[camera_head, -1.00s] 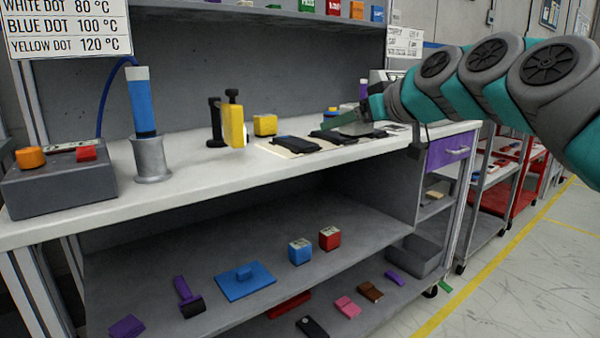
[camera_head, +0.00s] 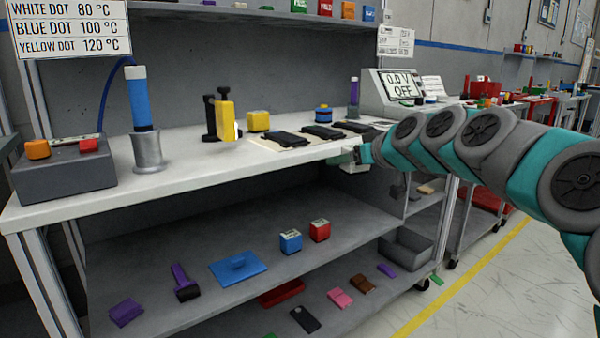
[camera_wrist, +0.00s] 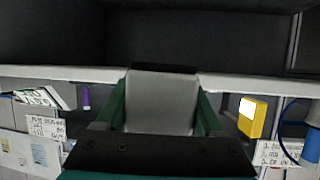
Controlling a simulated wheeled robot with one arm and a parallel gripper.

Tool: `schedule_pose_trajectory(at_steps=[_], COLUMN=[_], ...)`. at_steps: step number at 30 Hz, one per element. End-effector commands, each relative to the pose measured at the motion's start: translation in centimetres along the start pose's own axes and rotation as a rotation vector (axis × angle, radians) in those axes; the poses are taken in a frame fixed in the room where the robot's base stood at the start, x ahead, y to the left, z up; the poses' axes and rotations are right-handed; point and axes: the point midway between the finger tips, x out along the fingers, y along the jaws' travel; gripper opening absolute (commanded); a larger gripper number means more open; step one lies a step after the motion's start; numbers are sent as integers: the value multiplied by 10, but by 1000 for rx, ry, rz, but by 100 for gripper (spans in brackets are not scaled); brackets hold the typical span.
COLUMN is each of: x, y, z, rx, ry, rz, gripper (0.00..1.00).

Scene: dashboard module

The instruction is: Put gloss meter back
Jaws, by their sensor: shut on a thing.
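My gripper (camera_head: 357,154) is at the front edge of the bench top, right of the middle of the head view. It is shut on a pale grey, boxy thing, which I take to be the gloss meter (camera_head: 354,168); its lower part shows just below the jaws. In the wrist view the gloss meter (camera_wrist: 160,100) fills the space between the two green fingers and has a dark band at its far end. The wrist view looks upside down, with the bench edge beyond the held thing.
Dark pads (camera_head: 292,139) lie on the bench (camera_head: 200,172) behind my gripper. A yellow tool (camera_head: 227,120) hangs on a black stand to the left. A display unit (camera_head: 398,86) stands at the back right. The lower shelf (camera_head: 190,240) holds blocks and a grey bin (camera_head: 405,250).

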Motion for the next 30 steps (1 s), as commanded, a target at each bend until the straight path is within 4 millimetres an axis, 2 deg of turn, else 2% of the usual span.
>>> schedule_pose_trajectory(at_steps=[3, 9, 14, 15, 18, 24, 30], x=[33, 84, 111, 117, 127, 135, 134], y=[18, 44, 58, 60, 63, 62, 58], z=[36, 112, 170, 186, 223, 284, 317], rx=[29, 72, 95, 101, 115, 136, 152], ry=[-11, -21, -17, -19, -18, -7, 9], rz=[50, 153, 235, 252, 297, 378, 431], gripper=[0, 0, 0, 0, 0, 0, 0])
